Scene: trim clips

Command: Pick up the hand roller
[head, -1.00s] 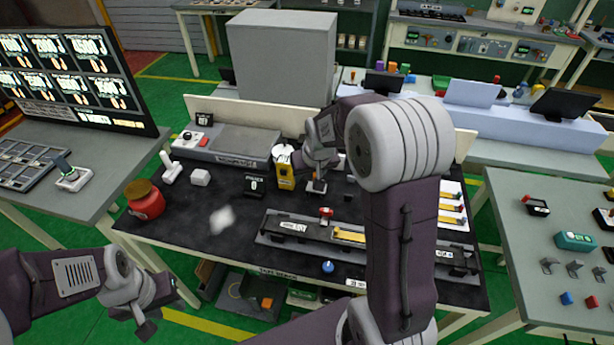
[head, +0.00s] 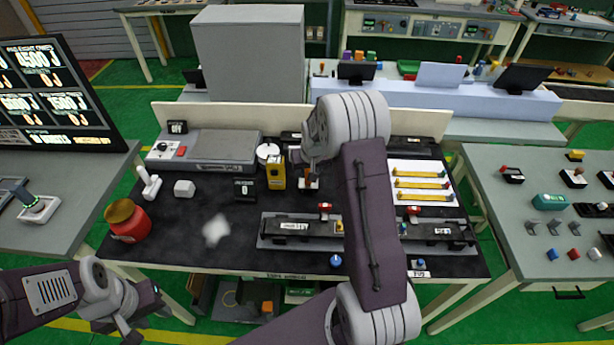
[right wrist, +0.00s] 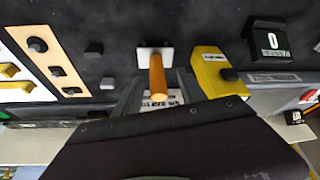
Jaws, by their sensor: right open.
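An upright orange handle on a pale, blocky base, which I take to be the hand roller (head: 309,182), stands on the black bench mat. In the right wrist view the handle (right wrist: 157,78) rises between the grey fingers of my right gripper (right wrist: 156,92). The fingers are apart, one on each side; I cannot tell whether either touches it. In the head view my right gripper (head: 307,170) is at the handle, partly hidden by my own arm. My left gripper (head: 128,318) hangs at the lower left, away from the bench mat; its jaw opening is unclear.
A yellow device (head: 275,172) stands close left of the handle, with a black counter display (head: 244,189) beyond it. A clip fixture (head: 290,226) lies in front. A red jar (head: 127,221) and a white-handled tool (head: 149,183) are at the left.

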